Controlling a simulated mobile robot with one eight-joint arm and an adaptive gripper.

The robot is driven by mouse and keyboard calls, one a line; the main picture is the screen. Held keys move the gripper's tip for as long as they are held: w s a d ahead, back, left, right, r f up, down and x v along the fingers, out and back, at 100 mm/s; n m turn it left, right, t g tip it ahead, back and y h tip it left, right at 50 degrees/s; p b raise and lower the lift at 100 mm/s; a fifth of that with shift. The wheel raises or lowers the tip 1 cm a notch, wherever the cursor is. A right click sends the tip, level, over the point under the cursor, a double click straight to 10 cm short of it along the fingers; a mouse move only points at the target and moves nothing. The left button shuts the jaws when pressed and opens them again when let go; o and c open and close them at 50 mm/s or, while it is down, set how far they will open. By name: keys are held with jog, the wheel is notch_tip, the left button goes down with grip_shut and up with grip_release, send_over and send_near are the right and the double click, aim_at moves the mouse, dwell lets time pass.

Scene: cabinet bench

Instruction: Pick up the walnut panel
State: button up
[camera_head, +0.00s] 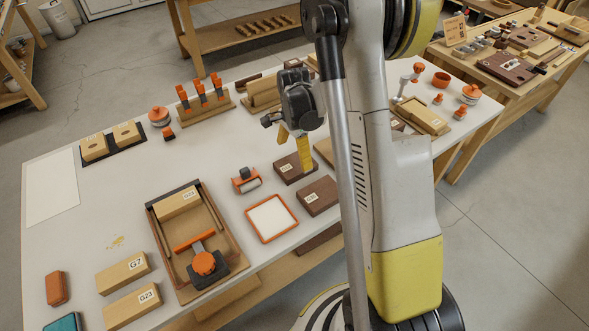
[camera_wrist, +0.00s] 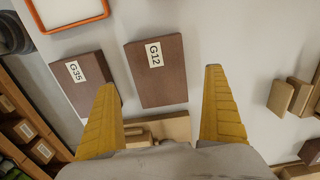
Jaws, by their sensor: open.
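Two dark brown, walnut-coloured panels lie flat on the white bench. The one labelled G12 (camera_wrist: 157,72) is between my fingers in the wrist view, and it shows in the head view (camera_head: 285,172) beneath my gripper. The one labelled G35 (camera_wrist: 82,84) lies to its left, partly behind my left finger; in the head view it is the nearer panel (camera_head: 318,205). My gripper (camera_head: 295,152) is open and empty, pointing down at G12. Its yellow fingers (camera_wrist: 160,80) are spread wide; I cannot tell the exact height above the panel.
An orange-rimmed white tray (camera_head: 271,218) lies beside G35. An orange-handled roller (camera_head: 245,180) is left of it. A wooden tray (camera_head: 227,268) holds a block and an orange-knobbed tool. A pale wooden piece (camera_wrist: 170,129) lies close to G12. The bench's left middle is mostly clear.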

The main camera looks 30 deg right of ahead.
aim_at(296, 163)
jog(key=f+b, duration=0.1)
jog(key=f, duration=0.2)
jog(key=f+b, duration=0.1)
jog(key=f, duration=0.1)
jog(key=shift+d+f+b, duration=0.2)
jog(key=shift+d+b, duration=0.1)
jog(key=shift+s+r, duration=0.1)
jog(key=c, duration=1.3)
